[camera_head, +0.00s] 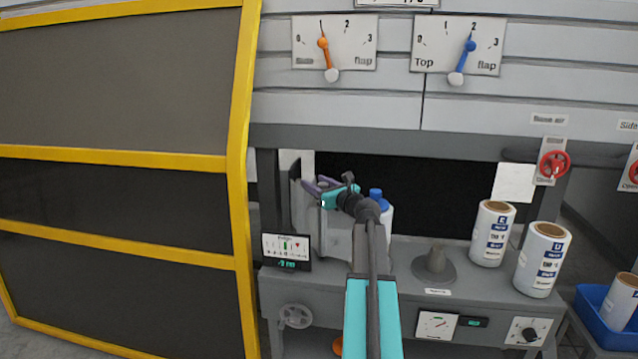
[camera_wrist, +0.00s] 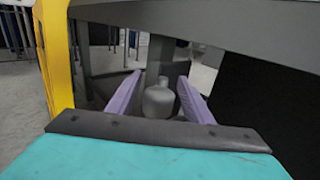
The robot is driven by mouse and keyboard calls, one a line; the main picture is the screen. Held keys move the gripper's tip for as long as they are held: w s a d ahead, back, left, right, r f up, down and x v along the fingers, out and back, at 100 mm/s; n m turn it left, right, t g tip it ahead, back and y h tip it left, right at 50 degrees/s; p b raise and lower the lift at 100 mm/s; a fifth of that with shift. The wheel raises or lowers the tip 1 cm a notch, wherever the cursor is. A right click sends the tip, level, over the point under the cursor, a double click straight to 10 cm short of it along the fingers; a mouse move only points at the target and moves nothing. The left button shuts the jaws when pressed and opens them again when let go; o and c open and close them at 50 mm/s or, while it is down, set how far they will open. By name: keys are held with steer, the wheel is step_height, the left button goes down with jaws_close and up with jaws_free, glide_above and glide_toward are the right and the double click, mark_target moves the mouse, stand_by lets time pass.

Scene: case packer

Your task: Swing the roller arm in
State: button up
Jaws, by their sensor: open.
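My gripper (camera_head: 318,184) reaches into the dark opening of the machine. Its two purple fingers are apart, and they also show in the wrist view (camera_wrist: 158,92). A grey, bottle-shaped knob (camera_wrist: 158,100) stands upright between the fingers in the wrist view, with space visible on both sides. It looks like the handle of the roller arm, but I cannot tell for sure. A grey upright part (camera_head: 299,205) stands just beside and below the gripper in the head view; my gripper hides some of it.
A blue-capped white part (camera_head: 377,194) is partly behind my arm. A yellow-framed guard (camera_head: 238,150) stands close on the left. A small display (camera_head: 286,252) is below the gripper.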

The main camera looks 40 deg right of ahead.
steer(key=s+a, duration=0.2)
steer(key=s, duration=1.1)
steer(key=shift+s+p, duration=0.3)
stand_by(0.4)
